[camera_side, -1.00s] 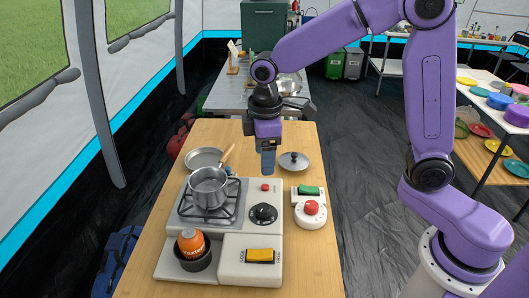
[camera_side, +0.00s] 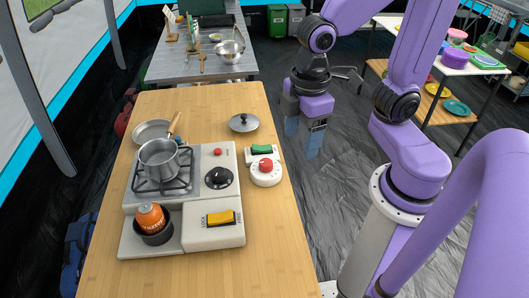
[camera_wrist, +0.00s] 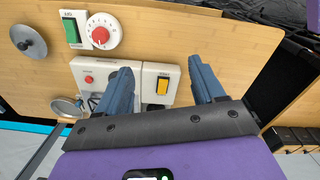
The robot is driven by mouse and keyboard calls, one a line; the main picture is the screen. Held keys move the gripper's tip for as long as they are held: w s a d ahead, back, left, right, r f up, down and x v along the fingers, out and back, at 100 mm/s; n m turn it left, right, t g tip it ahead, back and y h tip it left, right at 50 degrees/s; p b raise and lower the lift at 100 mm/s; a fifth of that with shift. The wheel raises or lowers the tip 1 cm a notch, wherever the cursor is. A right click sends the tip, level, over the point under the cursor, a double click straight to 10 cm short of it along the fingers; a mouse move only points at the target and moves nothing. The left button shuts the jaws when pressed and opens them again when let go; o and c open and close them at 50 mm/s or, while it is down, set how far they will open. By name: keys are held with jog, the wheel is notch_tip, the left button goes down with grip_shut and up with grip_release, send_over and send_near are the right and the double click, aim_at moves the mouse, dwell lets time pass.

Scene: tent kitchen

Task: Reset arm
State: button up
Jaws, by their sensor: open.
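My gripper (camera_side: 302,139) is to the right of the wooden table, beyond its right edge and clear of everything on it. Its two blue fingers point down, apart, with nothing between them. In the wrist view my gripper (camera_wrist: 160,70) shows both fingers spread, with the stove (camera_wrist: 142,84) and the table (camera_wrist: 250,40) behind them. On the side view's table (camera_side: 270,262) stands the white camp stove (camera_side: 200,190). A metal pot (camera_side: 159,163) sits on its burner.
A lid (camera_side: 243,122) and a white timer with a red knob (camera_side: 265,172) lie right of the stove. A metal table with bowls (camera_side: 200,66) stands at the back. Shelves (camera_side: 445,62) stand at the right.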

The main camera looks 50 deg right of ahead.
jog(key=s+d, duration=0.3)
jog(key=s, duration=0.3)
jog(key=shift+d+f, duration=0.2)
jog(key=shift+f, duration=0.2)
dwell(1.4)
